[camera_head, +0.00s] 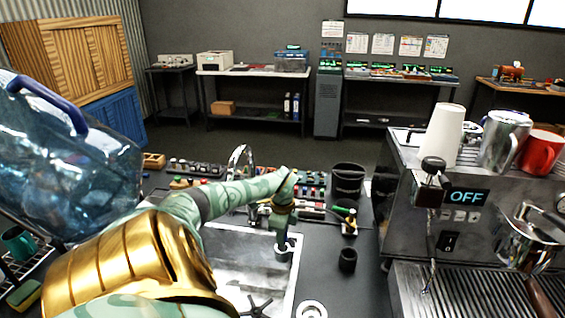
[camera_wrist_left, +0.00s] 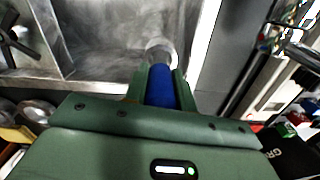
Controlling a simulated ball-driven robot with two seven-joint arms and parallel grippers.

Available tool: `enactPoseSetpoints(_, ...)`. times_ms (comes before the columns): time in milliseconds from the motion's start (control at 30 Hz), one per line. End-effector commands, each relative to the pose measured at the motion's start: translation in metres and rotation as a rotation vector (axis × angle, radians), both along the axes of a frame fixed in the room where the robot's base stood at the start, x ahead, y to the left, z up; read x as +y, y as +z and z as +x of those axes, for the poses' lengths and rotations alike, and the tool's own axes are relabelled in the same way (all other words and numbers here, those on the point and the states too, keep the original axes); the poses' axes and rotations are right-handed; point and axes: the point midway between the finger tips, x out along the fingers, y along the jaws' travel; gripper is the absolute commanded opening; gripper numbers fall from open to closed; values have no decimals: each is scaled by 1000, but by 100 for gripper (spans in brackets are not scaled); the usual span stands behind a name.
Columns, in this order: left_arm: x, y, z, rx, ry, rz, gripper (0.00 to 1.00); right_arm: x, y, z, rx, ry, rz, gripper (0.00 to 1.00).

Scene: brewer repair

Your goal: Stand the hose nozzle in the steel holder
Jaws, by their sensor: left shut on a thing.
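My left gripper (camera_head: 283,222) is over the right edge of the sink in the head view. In the wrist view its two green fingers (camera_wrist_left: 160,90) are shut on the blue grip of the hose nozzle (camera_wrist_left: 161,84). In the head view the nozzle's dark lower part (camera_head: 281,242) points down below the fingers. A round steel holder (camera_wrist_left: 168,50) shows at the nozzle's far end in the wrist view, by the sink rim. I cannot tell whether the tip is inside the holder or just above it. My right gripper is not in view.
The steel sink (camera_head: 235,265) has a curved faucet (camera_head: 241,160) behind it. A black cup (camera_head: 347,260) and a black bin (camera_head: 347,180) stand to the right. The espresso machine (camera_head: 430,225) fills the right side. A large water bottle (camera_head: 65,160) is at left.

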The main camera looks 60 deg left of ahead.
Motion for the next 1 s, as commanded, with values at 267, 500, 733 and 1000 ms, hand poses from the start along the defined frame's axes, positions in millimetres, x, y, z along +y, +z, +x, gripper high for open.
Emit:
enactPoseSetpoints(267,0,-4,0,0,0,0,0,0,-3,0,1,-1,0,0)
enactPoseSetpoints(500,0,-8,0,1,0,1,0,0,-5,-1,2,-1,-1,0)
enactPoseSetpoints(733,0,-9,0,0,0,0,0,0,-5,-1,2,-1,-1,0)
enactPoseSetpoints(1000,0,-9,0,0,0,0,51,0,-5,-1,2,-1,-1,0)
